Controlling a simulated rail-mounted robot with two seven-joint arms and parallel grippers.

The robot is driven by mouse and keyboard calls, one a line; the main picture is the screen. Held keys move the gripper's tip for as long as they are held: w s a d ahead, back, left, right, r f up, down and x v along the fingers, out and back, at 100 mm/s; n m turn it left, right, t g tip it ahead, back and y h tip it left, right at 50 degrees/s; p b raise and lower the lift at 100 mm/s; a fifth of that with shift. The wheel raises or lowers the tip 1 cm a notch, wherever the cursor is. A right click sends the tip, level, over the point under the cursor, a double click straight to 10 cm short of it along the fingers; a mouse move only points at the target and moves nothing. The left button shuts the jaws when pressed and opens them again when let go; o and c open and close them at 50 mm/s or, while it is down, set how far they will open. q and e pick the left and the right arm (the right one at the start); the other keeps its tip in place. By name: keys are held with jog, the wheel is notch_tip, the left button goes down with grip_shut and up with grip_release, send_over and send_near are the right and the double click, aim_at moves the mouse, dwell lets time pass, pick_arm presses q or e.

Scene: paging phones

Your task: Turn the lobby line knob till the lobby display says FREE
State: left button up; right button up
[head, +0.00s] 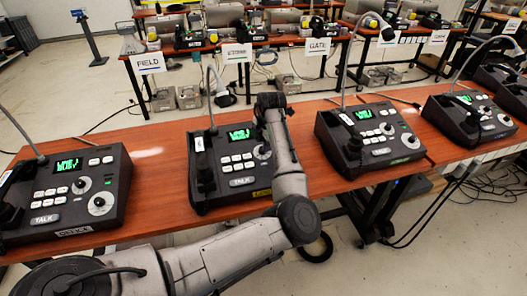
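Several dark paging phones stand in a row on the front wooden table, each with a green display, white buttons, round knobs and a gooseneck microphone. My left gripper (265,123) is over the right side of the second phone from the left (218,189), beside its display (239,134). A pale knob (262,151) on that phone shows partly, right by the gripper and my arm. I cannot tell if they touch. The fingertips are too small and dark to tell open from shut. The display text is too blurred to read.
The third phone (333,128) and fourth phone (440,111) stand to the right. Signs such as FIELD (151,62) stand behind. Bare tabletop (160,180) shows between the first two phones.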

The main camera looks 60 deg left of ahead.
pick_arm(q)
jog(key=shift+b+x, duration=0.4)
jog(key=shift+x, duration=1.2)
jog(key=shift+c, duration=0.5)
jog(key=c, duration=0.5)
jog(key=shift+r+p, duration=0.15)
jog(key=shift+p, duration=0.25)
jog(key=shift+c, duration=0.2)
jog(key=m+p, duration=0.6)
jog(key=p, duration=0.6)
jog(key=shift+r+y, duration=0.15)
jog(key=shift+y, duration=0.15)
jog(key=shift+m+p, duration=0.7)
jog(key=shift+p, duration=0.25)
jog(key=shift+f+m+p, duration=0.25)
jog(key=shift+m+p, duration=0.05)
